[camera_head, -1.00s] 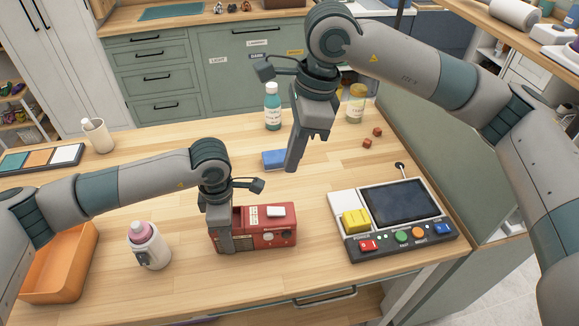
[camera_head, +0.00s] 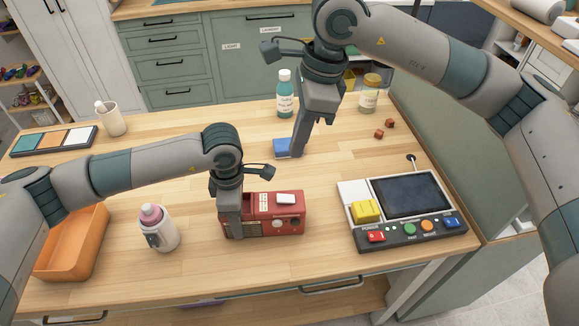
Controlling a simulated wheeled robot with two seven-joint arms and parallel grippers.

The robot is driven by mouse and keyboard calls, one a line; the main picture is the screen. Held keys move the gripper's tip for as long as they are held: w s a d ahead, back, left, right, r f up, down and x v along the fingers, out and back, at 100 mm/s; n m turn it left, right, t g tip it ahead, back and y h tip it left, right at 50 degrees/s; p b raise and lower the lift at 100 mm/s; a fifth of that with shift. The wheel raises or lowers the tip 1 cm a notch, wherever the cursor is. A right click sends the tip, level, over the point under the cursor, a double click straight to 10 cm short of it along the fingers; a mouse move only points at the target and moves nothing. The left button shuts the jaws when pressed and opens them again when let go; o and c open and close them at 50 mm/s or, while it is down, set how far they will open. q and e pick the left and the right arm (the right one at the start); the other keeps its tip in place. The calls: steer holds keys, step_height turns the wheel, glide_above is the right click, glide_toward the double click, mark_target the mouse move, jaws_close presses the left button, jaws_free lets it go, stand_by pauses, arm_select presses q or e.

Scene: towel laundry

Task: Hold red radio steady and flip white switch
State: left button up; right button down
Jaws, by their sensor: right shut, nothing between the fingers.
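The red radio (camera_head: 290,222) stands upright on the wooden table, with knobs on its front. The white switch (camera_head: 286,199) lies on its top, toward the right end, beside a small pale label panel. My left gripper (camera_head: 231,222) is at the radio's left end, with one finger down against the front face; the far finger is hidden, but it looks clamped on the radio. My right gripper (camera_head: 298,152) is shut and empty, pointing down behind the radio, in front of the blue block (camera_head: 283,147) in this view and apart from the radio.
A console with a dark screen (camera_head: 411,197) and coloured buttons stands to the right. A pink-capped bottle (camera_head: 158,228) and an orange tray (camera_head: 70,243) are to the left. A teal bottle (camera_head: 285,95) and a jar (camera_head: 369,93) stand at the back. Table between radio and console is clear.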

mark_target(288, 198)
steer(key=x, duration=1.3)
steer(key=shift+a+f, duration=0.1)
steer(key=shift+f, duration=0.3)
steer(key=shift+a+f, duration=0.1)
steer(key=shift+a+f, duration=0.15)
steer(key=shift+f, duration=0.1)
steer(key=shift+s, duration=0.1)
steer(key=shift+d+f, duration=0.15)
steer(key=shift+d, duration=0.9)
